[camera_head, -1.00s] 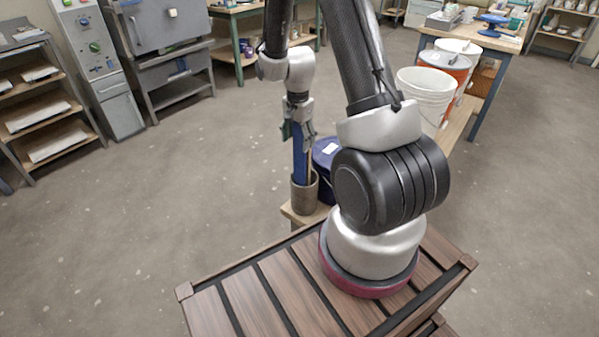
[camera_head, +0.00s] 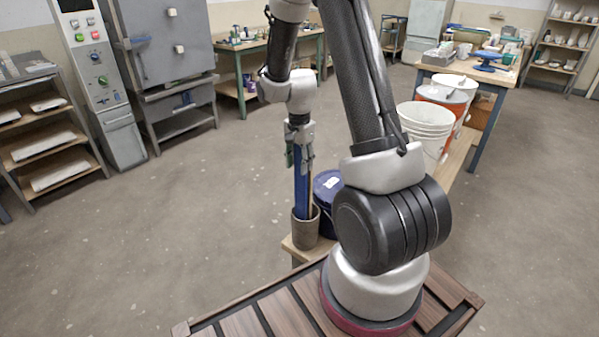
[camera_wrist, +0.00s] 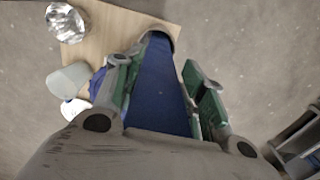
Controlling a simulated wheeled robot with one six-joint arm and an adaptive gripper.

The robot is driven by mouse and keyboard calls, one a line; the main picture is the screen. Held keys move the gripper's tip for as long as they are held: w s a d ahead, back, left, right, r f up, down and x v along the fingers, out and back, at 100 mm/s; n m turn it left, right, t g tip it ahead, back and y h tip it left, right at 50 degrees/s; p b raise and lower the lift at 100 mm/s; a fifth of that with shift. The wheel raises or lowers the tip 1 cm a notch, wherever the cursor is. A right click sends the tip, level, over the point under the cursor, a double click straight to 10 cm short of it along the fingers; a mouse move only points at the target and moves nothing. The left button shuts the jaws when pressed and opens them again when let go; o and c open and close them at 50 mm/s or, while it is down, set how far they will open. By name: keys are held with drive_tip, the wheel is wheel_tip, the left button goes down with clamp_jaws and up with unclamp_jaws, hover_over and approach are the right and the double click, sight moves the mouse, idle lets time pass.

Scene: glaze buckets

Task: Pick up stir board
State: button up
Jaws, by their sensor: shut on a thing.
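The stir board is a long, flat blue board (camera_head: 301,194). It stands nearly upright, with its lower end hidden inside a grey-brown pot (camera_head: 305,231). My gripper (camera_head: 301,160) is above the pot and shut on the upper part of the board. In the wrist view the board (camera_wrist: 160,88) runs between the green-padded fingers of my gripper (camera_wrist: 168,95) towards the pot's rim (camera_wrist: 172,30). A thin wooden stick (camera_head: 311,190) also stands in the pot beside the board.
The pot stands on a low wooden bench (camera_head: 292,246). A dark blue bucket (camera_head: 325,188) is close on its right. White buckets (camera_head: 426,125) and an orange one (camera_head: 440,94) stand further back. A shelf rack (camera_head: 40,130) is at the left; the floor between is clear.

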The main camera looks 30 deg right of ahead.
wheel_tip(320, 180, up, 14)
drive_tip(key=shift+f, duration=0.25)
drive_tip(key=s+a, duration=0.3)
drive_tip(key=a, duration=0.5)
drive_tip(key=s+a+r, duration=0.1)
drive_tip(key=s+a, duration=0.2)
drive_tip(key=a, duration=0.6)
drive_tip(key=shift+r, duration=0.2)
